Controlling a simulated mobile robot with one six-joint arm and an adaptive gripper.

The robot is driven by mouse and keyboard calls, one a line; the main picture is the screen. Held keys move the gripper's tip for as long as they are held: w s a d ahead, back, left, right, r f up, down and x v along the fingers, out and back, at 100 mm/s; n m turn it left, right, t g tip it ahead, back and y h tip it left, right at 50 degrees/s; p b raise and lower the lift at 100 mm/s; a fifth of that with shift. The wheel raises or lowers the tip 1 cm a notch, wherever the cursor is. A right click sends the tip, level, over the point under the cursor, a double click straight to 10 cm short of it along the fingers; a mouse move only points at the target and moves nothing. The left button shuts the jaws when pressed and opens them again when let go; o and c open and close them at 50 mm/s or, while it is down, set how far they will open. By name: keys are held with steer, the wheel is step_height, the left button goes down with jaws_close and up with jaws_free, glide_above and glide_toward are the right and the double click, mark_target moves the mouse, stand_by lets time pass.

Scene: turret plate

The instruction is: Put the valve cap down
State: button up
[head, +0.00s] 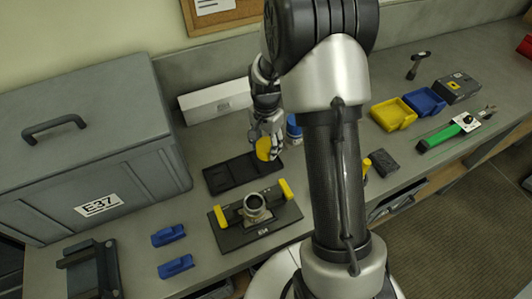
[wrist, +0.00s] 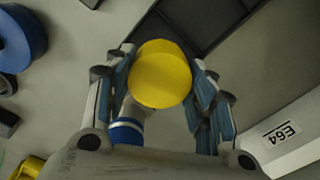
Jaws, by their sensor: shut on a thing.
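A round yellow valve cap (head: 264,149) is in my gripper (head: 267,143), above or at the dark compartment tray (head: 215,180) on the bench. In the wrist view, the cap (wrist: 162,78) sits between the two fingers of my gripper (wrist: 160,72), which are shut on it. A corner of the tray (wrist: 205,22) shows beyond the cap in that view. I cannot tell whether the cap touches the tray. The turret plate (head: 230,238), with yellow handles and a round metal port, lies in front of the tray.
A blue-and-white bottle (head: 294,128) stands close behind my gripper. A white box (head: 215,97) is at the wall and a big grey case (head: 80,140) at left. Two blue blocks (head: 172,251) lie front left. Yellow (head: 394,114) and blue bins (head: 425,101) stand at right.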

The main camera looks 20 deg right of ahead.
mark_target(266, 153)
steer(key=shift+f+b, duration=0.4)
steer(key=shift+f, duration=1.6)
steer(key=shift+f, duration=0.2)
steer(key=o, duration=1)
